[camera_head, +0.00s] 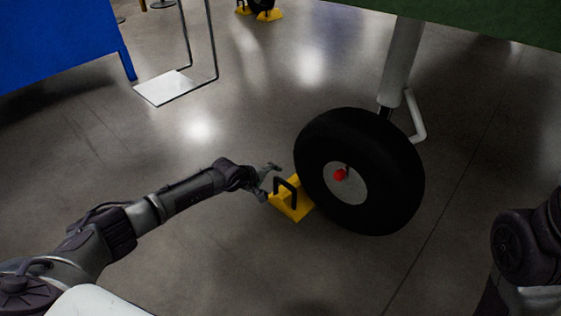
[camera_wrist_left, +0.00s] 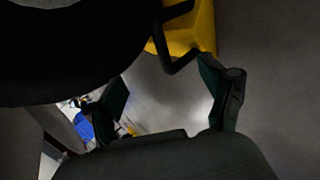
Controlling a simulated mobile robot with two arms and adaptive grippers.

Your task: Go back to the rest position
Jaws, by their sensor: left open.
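My left gripper (camera_head: 270,180) is open and empty, low over the floor. Its two fingers stand apart in the left wrist view (camera_wrist_left: 170,95). Just beyond it, a yellow wheel chock (camera_head: 293,202) with a black handle sits on the floor against the left side of a black tyre. The chock also shows at the top of the left wrist view (camera_wrist_left: 203,28), with its handle close to the fingers but not between them. Part of my right arm shows at the right edge of the head view; its gripper is out of view.
The large tyre (camera_head: 317,140) with a red hub cap (camera_head: 340,174) hangs on a grey landing leg (camera_head: 402,60). A blue panel (camera_head: 60,40) stands at the upper left, beside a stand with a white base plate (camera_head: 165,88).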

